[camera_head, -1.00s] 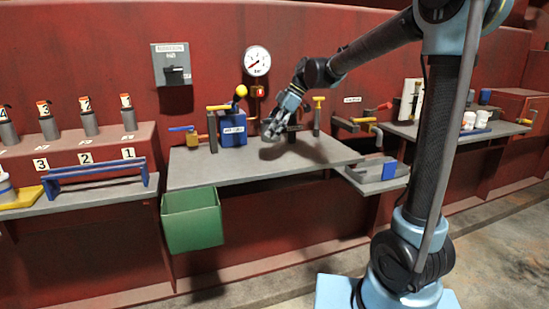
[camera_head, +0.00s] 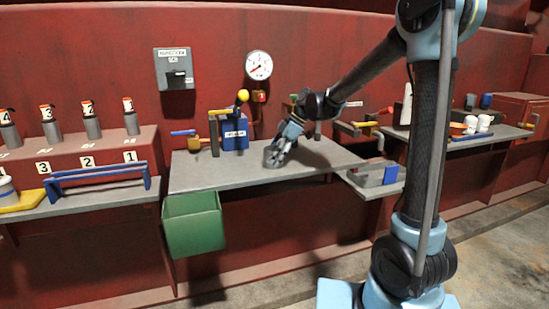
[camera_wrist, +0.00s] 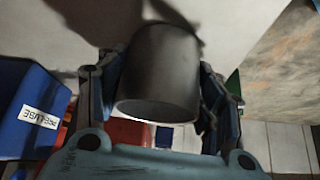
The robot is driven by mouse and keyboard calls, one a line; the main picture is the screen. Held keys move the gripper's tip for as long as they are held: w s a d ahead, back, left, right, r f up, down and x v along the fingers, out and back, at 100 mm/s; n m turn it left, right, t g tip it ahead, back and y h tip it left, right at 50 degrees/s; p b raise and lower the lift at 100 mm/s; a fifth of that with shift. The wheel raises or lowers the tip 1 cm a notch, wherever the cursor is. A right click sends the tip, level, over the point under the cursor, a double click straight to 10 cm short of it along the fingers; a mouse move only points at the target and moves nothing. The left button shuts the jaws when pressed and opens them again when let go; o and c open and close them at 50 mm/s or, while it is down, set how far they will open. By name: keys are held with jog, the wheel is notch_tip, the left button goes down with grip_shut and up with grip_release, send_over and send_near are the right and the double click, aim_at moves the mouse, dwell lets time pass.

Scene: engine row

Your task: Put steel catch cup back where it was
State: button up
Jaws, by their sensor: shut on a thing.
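My gripper (camera_head: 281,151) is low over the middle grey bench (camera_head: 225,176). It is shut on the steel catch cup (camera_head: 271,158), a dark grey cylinder. In the wrist view the cup (camera_wrist: 160,75) fills the space between the two fingers (camera_wrist: 160,100), with its wide rim facing the camera. I cannot tell whether the cup touches the bench top. In the head view the gripper hides part of the cup.
A blue box (camera_head: 234,134) with a yellow-knobbed lever stands at the back of the bench; its PRELUBE label shows in the wrist view (camera_wrist: 40,117). A green bin (camera_head: 194,224) hangs at the front left. The front left of the bench top is clear.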

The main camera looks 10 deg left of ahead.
jog(key=o, duration=1.2)
jog(key=v, duration=1.2)
jog(key=s+d+f+m+t+h, duration=0.1)
jog(key=s+d+f+m+t, duration=0.15)
jog(key=s+d+m, duration=0.55)
jog(key=s+d+f+m+t+h, duration=0.1)
jog(key=s+d+f+m+h, duration=0.2)
jog(key=d, duration=0.9)
jog(key=s+d+f+m+t+h, duration=0.1)
jog(key=s+d+f+m+h, duration=0.1)
jog(key=s+d+f+m, duration=0.8)
jog(key=s+d+f, duration=0.4)
jog(key=s, duration=0.1)
jog(key=shift+d+f+m, duration=0.3)
jog(key=shift+m, duration=0.1)
